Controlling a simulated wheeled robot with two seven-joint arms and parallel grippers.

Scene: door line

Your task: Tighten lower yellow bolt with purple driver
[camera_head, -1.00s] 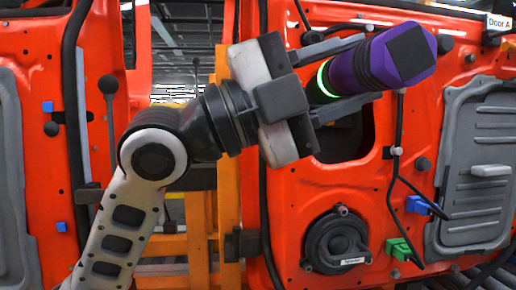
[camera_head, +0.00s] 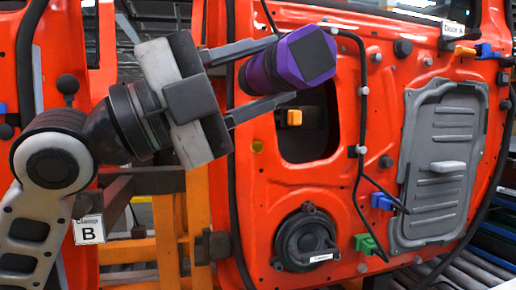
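My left gripper (camera_head: 258,78) is shut on the purple driver (camera_head: 275,72), its two grey fingers on either side of the handle. The driver is raised in front of the upper part of the orange-red door, its dark square end toward the camera and tilted up to the right. Its working tip is not visible. A small yellow round spot (camera_head: 258,146) shows on the door panel below the gripper; I cannot tell whether it is a bolt or a hole. No other clear yellow bolt shows. My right gripper is out of view.
The door (camera_head: 345,190) carries a black speaker (camera_head: 307,238), a grey panel (camera_head: 440,165), blue, green (camera_head: 366,244) and orange (camera_head: 294,117) clips, and a black cable. A "Clamp B" sign (camera_head: 89,229) hangs at left beside an orange-yellow frame (camera_head: 170,235).

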